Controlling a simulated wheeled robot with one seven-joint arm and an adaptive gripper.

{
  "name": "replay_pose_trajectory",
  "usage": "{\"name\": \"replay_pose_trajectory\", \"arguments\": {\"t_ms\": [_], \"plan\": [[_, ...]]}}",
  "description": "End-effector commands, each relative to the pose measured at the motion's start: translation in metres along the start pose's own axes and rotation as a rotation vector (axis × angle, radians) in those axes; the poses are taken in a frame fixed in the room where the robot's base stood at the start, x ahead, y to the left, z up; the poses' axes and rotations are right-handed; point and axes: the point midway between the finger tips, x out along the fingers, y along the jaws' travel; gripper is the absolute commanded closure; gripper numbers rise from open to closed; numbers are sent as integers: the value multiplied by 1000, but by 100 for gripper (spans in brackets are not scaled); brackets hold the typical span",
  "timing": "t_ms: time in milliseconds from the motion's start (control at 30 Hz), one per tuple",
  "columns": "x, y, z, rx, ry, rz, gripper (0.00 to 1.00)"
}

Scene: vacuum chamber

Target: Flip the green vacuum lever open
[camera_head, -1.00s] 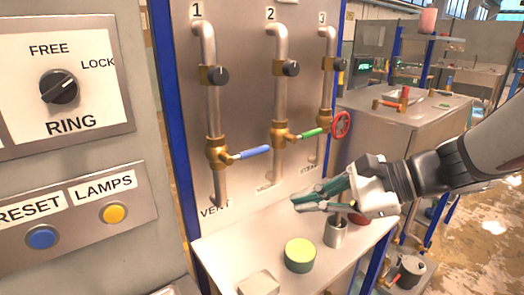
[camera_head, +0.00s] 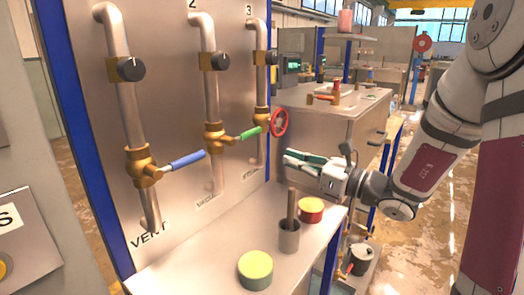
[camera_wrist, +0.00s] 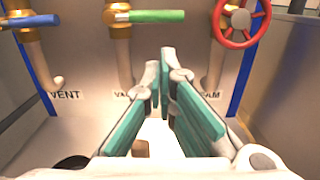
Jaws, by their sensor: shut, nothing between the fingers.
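The green lever (camera_head: 249,133) sticks out sideways from the brass valve (camera_head: 214,138) on pipe 2, above the "vacuum" label. It also shows at the top of the wrist view (camera_wrist: 157,16), lying roughly level. My gripper (camera_head: 287,158) is to the right of the lever and a little lower in the head view, apart from it. In the wrist view my gripper (camera_wrist: 160,70) has its teal-padded fingers together, with nothing held, and its tips below the lever.
A blue lever (camera_head: 188,160) is on the vent pipe at left, and a red handwheel (camera_head: 280,122) on the steam pipe at right. On the shelf below stand a green-yellow round tin (camera_head: 256,270), a grey cup (camera_head: 289,236) with a rod, and a red tin (camera_head: 311,210).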

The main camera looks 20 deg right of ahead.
Motion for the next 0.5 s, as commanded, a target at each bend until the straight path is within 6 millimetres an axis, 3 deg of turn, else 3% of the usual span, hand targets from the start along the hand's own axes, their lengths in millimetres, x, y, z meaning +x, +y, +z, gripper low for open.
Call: {"name": "replay_pose_trajectory", "arguments": {"t_ms": [167, 500], "plan": [[13, 1, 0, -1, -1, 4, 100], [70, 1, 0, -2, -1, 4, 100]]}}
